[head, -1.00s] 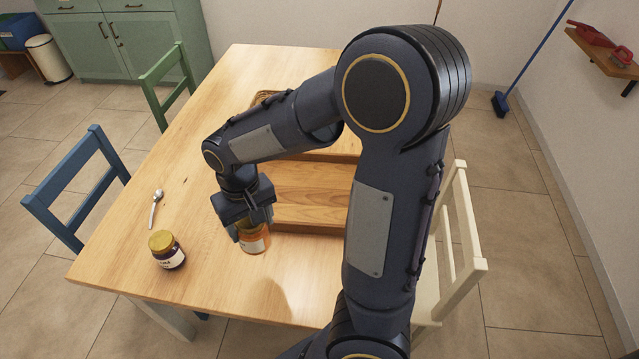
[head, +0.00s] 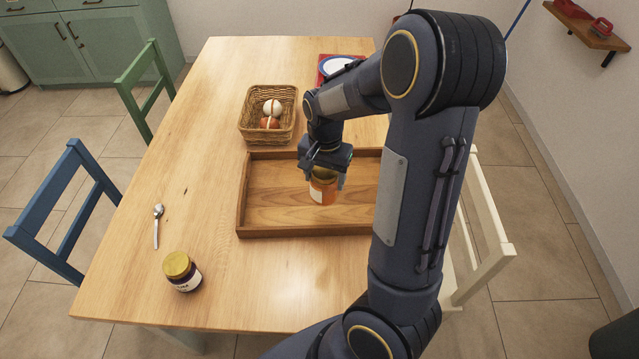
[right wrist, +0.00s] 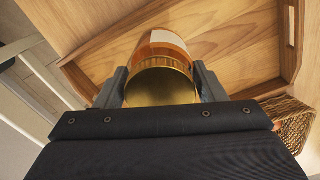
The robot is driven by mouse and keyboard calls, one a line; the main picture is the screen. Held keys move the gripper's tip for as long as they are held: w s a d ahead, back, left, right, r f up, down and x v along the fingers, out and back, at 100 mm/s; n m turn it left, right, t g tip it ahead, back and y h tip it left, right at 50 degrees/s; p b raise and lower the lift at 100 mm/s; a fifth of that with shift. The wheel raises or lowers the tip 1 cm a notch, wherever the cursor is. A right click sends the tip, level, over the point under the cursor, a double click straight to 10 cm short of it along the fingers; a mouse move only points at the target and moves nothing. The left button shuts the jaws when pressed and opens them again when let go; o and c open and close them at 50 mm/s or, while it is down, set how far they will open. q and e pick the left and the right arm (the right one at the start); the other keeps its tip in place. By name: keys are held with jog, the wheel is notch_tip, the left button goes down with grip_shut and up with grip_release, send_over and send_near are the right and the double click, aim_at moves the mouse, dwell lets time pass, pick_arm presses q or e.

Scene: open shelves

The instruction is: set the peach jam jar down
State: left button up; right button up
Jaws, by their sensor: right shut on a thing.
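The peach jam jar (head: 322,190) has orange contents, a pale label and a gold lid. My right gripper (head: 325,178) is shut on it near the lid, over the middle of the wooden tray (head: 300,232). The jar is roughly upright. I cannot tell whether its base touches the tray floor. In the right wrist view the gold lid (right wrist: 160,85) sits between the two fingers (right wrist: 161,88), with the tray floor (right wrist: 235,40) behind. My left gripper is not in view.
A dark jam jar with a yellow lid (head: 182,271) and a spoon (head: 157,225) stand and lie left of the tray. A wicker basket (head: 254,132) with eggs is behind the tray. A plate on red (head: 338,66) is farther back.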

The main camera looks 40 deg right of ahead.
jog(key=shift+w+d+f, duration=0.3)
jog(key=shift+w+f, duration=0.45)
jog(key=shift+f, duration=0.7)
jog(key=shift+w+d+f, duration=0.35)
jog(key=shift+w+f, duration=0.35)
jog(key=shift+f, duration=0.8)
jog(key=shift+w+d+f, duration=0.3)
jog(key=shift+w+f, duration=0.45)
jog(key=shift+f, duration=0.7)
jog(key=shift+f, duration=0.2)
jog(key=o, duration=1.3)
jog(key=shift+c, duration=0.2)
jog(key=shift+r, duration=0.15)
